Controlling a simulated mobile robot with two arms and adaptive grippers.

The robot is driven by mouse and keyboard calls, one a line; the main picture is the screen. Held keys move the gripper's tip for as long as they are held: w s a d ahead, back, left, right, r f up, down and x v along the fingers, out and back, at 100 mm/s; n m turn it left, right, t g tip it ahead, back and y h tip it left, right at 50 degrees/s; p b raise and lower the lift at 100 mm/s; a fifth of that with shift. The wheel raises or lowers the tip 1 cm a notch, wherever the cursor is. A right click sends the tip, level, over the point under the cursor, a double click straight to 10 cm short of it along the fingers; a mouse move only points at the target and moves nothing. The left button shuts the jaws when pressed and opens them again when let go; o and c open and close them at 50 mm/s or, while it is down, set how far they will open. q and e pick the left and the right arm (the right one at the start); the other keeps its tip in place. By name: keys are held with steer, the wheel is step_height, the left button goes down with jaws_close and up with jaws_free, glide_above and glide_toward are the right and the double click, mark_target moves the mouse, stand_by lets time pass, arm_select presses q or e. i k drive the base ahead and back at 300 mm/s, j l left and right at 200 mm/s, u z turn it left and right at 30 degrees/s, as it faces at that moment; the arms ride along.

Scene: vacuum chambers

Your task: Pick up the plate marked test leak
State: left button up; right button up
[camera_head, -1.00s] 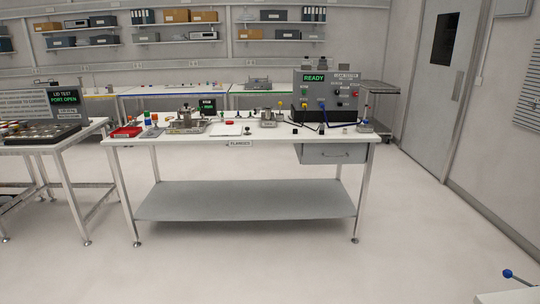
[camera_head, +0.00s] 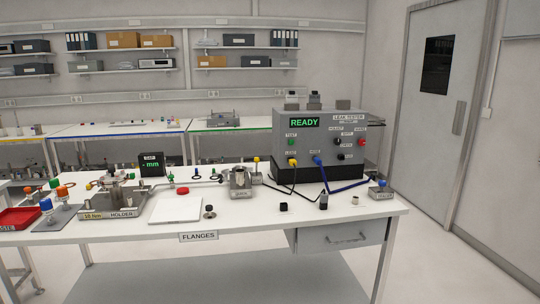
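No plate with a readable "test leak" mark shows in the head view. On the flanges table (camera_head: 260,221), a small grey labelled piece (camera_head: 381,192) with a blue top sits at the right end; its label is too small to read for sure. A flat white plate or sheet (camera_head: 175,208) lies left of centre, with no readable mark. A metal fitting on a labelled base (camera_head: 240,182) stands near the middle. Neither of my grippers is in view.
A grey leak tester (camera_head: 318,135) reading READY stands at the back right, with yellow and blue cables on the table. A holder (camera_head: 112,205), a red tray (camera_head: 20,218) and a small gap display (camera_head: 151,163) are at the left. Small dark parts (camera_head: 283,206) lie near the front.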

mark_target(291, 98)
steer(key=i+j+z, duration=0.25)
steer(key=i+z, duration=0.15)
steer(key=i, duration=0.15)
steer(key=i+j+z, duration=0.4)
steer(key=i+l+z, duration=0.3)
steer(key=i+z, duration=0.15)
steer(key=i+l+z, duration=0.1)
steer(key=i+z, duration=0.8)
steer(key=i+l+z, duration=0.15)
steer(key=i+z, duration=0.15)
steer(key=i, duration=1.5)
steer(key=i+j+u, duration=0.1)
steer(key=i+u, duration=0.2)
steer(key=u, duration=0.15)
steer(key=i+u, duration=0.3)
steer(key=u, duration=0.2)
steer(key=i+u, duration=0.25)
steer(key=u, duration=0.2)
steer(key=i+l+u, duration=0.25)
steer(key=u, duration=0.25)
